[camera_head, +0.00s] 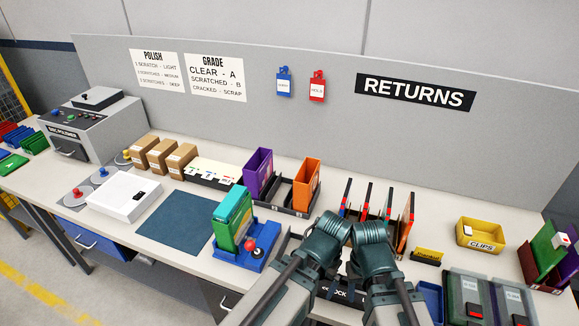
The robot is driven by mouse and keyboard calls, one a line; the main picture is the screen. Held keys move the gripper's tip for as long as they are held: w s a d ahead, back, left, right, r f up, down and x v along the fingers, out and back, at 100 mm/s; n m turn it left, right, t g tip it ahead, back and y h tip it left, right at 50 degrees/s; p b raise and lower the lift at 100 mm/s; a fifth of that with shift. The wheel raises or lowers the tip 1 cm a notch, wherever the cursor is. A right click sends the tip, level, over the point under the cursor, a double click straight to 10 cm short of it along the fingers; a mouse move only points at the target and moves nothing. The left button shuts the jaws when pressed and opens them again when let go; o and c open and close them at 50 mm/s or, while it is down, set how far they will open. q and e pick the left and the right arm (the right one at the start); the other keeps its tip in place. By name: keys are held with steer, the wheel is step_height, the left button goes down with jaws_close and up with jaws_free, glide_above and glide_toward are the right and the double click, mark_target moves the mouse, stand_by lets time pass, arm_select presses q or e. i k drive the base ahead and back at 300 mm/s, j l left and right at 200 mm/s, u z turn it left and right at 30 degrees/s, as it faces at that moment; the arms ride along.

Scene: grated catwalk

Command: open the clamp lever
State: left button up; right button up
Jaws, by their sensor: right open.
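A blue clamp fixture (259,262) stands on the bench left of my arms, at the front edge. A green case (233,222) stands upright in it. A lever with a red ball knob (250,244) sits at its front right side; I cannot tell clearly how far the lever is turned. My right gripper (370,238) is open and well to the right of the clamp, in front of a rack. My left gripper (325,236) is beside it, nearer the clamp but apart from the knob; its fingers cannot be made out.
A dark blue mat (175,222) and a white box (124,196) lie left of the clamp. Purple (258,172) and orange (306,186) bins stand behind it. A yellow clips tray (480,234) is at the right. A grey panel backs the bench.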

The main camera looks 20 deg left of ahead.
mark_target(248, 245)
steer(key=k+l+u, duration=0.1)
steer(key=u, duration=0.25)
steer(key=k+l+u, duration=0.1)
steer(key=u, duration=0.25)
steer(key=k+l+u, duration=0.15)
steer(key=u, duration=0.2)
